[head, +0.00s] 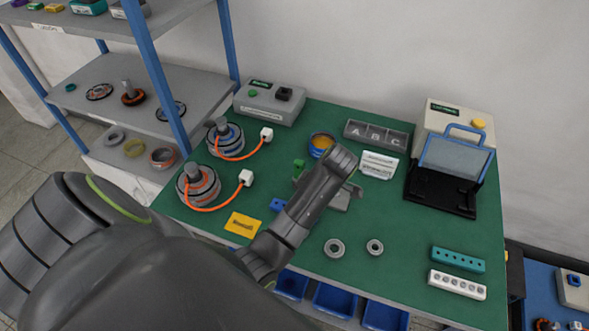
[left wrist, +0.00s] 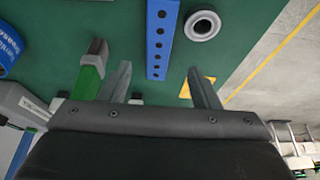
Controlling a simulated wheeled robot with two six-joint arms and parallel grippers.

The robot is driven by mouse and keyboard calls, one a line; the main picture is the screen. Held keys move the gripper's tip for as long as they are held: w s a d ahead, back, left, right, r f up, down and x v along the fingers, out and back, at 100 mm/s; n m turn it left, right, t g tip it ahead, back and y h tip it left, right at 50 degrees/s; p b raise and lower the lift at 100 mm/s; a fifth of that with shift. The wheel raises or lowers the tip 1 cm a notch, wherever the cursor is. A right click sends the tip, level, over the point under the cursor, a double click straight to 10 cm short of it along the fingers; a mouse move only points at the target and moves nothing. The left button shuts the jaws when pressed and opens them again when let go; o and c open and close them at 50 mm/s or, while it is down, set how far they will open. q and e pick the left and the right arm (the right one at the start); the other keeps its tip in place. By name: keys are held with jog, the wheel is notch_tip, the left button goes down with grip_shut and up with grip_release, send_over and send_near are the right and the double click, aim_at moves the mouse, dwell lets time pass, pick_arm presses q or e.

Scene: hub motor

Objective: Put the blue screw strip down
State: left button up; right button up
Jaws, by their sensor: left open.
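The blue screw strip (left wrist: 160,40), a long bar with a row of dark holes, shows in the left wrist view against the green table top. My left gripper (left wrist: 158,76) is open, with a finger to each side of the strip's near end and clear gaps between. The strip appears to lie on the table, though its exact height is hard to judge. In the head view only a small blue end (head: 278,205) shows beside my left forearm, which hides the rest of the strip and the gripper's fingers. My right gripper is out of view.
A yellow card (head: 243,225) and two metal rings (head: 334,248) lie close by. A green-and-grey fixture (left wrist: 90,70) stands beside the left finger. Teal (head: 458,260) and white (head: 457,285) strips lie at the right. Two motors with orange cables (head: 198,186) stand left.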

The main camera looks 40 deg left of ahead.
aim_at(277, 205)
pick_arm(q)
jog(key=shift+a+f, duration=0.15)
jog(key=shift+f, duration=0.2)
jog(key=shift+a+f, duration=0.2)
jog(key=shift+f, duration=0.2)
jog(key=shift+p+x, duration=0.7)
jog(key=shift+x, duration=1.5)
jog(key=shift+w+d, duration=0.1)
jog(key=c, duration=1.2)
